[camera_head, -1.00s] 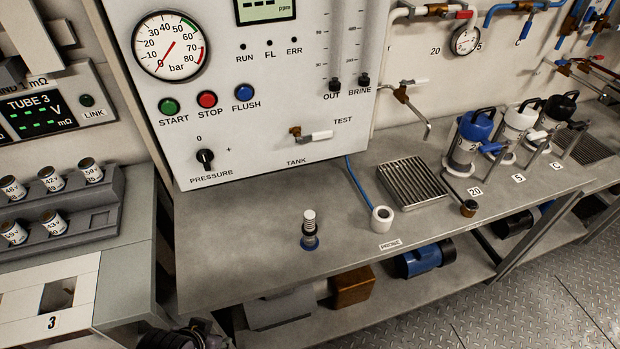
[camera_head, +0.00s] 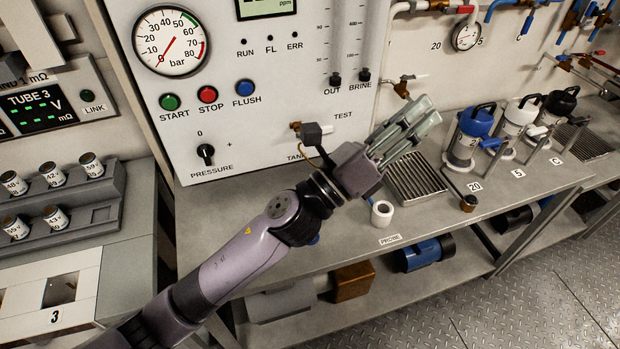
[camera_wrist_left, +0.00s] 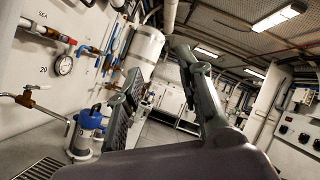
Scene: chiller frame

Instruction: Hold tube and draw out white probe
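A short white cylinder (camera_head: 382,213) with a hollow-looking top stands upright on the grey bench, behind a label reading PROBE. I cannot tell whether it is the tube or the probe's holder. My left arm crosses the bench and hides the small striped, blue-based piece, apart from a bit of blue. My left gripper (camera_head: 428,112) is above and behind the white cylinder, over the grate, pointing up and right. Its fingers are spread and empty, also in the left wrist view (camera_wrist_left: 160,62). My right gripper is not in view.
A panel (camera_head: 240,120) with gauge and buttons rises behind the bench. A metal drain grate (camera_head: 415,180) and blue, white and black-topped bottles (camera_head: 467,140) stand to the right. A rack of small vials (camera_head: 60,205) is at left. The bench front is clear.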

